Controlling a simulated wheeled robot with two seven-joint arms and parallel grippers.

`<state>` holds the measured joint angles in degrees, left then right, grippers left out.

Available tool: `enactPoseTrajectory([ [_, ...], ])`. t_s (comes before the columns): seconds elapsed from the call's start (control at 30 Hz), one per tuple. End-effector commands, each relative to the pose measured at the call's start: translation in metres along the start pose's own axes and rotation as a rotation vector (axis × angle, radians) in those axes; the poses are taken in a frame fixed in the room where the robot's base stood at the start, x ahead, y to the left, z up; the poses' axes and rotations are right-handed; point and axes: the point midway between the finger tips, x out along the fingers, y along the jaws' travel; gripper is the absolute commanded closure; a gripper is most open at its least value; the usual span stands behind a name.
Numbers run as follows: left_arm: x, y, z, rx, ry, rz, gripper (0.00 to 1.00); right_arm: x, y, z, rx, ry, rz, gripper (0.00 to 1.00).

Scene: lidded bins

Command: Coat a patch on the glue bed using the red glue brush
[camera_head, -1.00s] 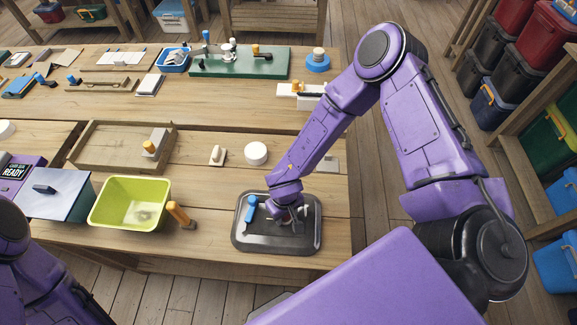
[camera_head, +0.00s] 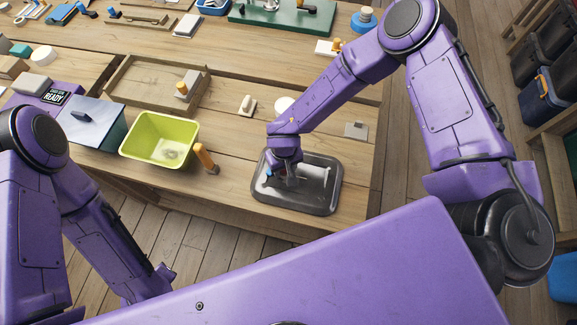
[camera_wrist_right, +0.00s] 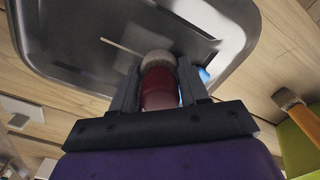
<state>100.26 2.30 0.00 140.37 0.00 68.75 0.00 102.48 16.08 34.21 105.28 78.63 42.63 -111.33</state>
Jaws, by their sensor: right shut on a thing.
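The glue bed appears to be the dark metal tray (camera_head: 325,203) at the table's front edge; it also fills the top of the right wrist view (camera_wrist_right: 70,68). My right gripper (camera_head: 290,180) is low over the tray's left half. In the right wrist view my right gripper (camera_wrist_right: 158,82) is shut on the red glue brush (camera_wrist_right: 159,92), whose rounded grey end points at the tray. Whether it touches the floor is unclear. My left arm shows at lower left; its gripper is not discernible.
A blue thing (camera_wrist_right: 204,75) lies in the tray beside the gripper. A yellow-green bin (camera_head: 152,157) and an orange-handled tool (camera_head: 205,158) stand left of the tray. A white round thing (camera_head: 285,104) and a small grey plate (camera_head: 356,130) are behind it.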

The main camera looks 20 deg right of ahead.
Motion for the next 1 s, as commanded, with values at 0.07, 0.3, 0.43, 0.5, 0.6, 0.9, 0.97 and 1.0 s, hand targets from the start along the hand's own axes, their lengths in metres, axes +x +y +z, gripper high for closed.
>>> enactPoseTrajectory([
  [0.07,0.0,0.0,0.0,0.0,0.0,0.0,0.57,0.0,0.0,0.0,0.0,-0.001,0.001,0.84],
  [0.3,0.0,0.0,0.0,0.0,0.0,0.0,0.57,-0.022,0.001,0.0,0.0,0.001,0.001,0.84],
  [0.43,0.0,0.0,0.0,0.0,0.0,0.0,0.57,-0.037,0.001,0.0,0.0,0.001,0.0,0.84],
  [0.5,0.0,0.0,0.0,0.0,0.0,0.0,0.57,-0.046,0.001,0.0,0.0,0.002,0.0,0.84],
  [0.6,0.0,0.0,0.0,0.0,0.0,0.0,0.57,-0.056,0.001,0.0,0.001,0.001,0.001,0.84],
  [0.9,0.0,0.0,0.0,0.0,0.0,0.0,0.57,-0.06,0.0,0.001,-0.001,-0.001,0.001,0.84],
  [0.97,0.0,0.0,0.0,0.0,0.0,0.0,0.57,-0.06,0.001,0.001,0.0,-0.001,0.001,0.84],
  [1.0,0.0,0.0,0.0,0.0,0.0,0.0,0.57,-0.061,0.001,0.0,0.0,0.0,0.001,0.84],
])
